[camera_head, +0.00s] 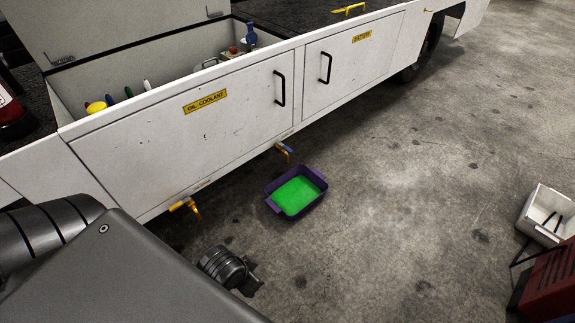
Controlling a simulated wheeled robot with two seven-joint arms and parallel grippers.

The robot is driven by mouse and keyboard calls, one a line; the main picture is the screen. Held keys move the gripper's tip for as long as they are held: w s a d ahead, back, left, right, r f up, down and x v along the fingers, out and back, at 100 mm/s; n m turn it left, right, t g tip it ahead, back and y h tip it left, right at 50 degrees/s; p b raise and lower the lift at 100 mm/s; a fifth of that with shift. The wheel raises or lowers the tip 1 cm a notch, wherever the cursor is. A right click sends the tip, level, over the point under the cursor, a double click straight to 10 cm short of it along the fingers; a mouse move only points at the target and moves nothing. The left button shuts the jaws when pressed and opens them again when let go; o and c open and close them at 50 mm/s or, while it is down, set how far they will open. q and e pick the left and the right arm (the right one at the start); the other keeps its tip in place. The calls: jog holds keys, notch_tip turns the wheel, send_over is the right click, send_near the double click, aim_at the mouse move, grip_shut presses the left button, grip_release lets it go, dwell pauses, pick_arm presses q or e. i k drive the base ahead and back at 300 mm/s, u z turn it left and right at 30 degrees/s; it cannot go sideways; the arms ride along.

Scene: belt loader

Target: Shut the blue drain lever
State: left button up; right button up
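The blue drain lever (286,148) is small and sits on a yellow drain valve under the lower edge of the white loader body, right of centre-left. It lies roughly level, along the body's edge. A purple pan (269,205) with bright green liquid (297,195) stands on the floor just below it. I cannot make out a stream from the spout. My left arm fills the lower left, and its dark end, my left gripper (248,284), is below and left of the pan, apart from the lever. Its fingers are too unclear to read. My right gripper is out of view.
A second yellow drain valve (188,206) hangs further left under the body. Two closed doors with black handles, labelled oil coolant (205,101) and battery (362,37), are above. A white bin (547,215) and a red object (550,283) stand at right. Floor between is clear.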

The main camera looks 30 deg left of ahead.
aim_at(285, 147)
jog(key=u, duration=0.45)
jog(key=i, duration=0.6)
jog(key=u, duration=0.7)
jog(key=i, duration=0.5)
jog(key=u, duration=0.15)
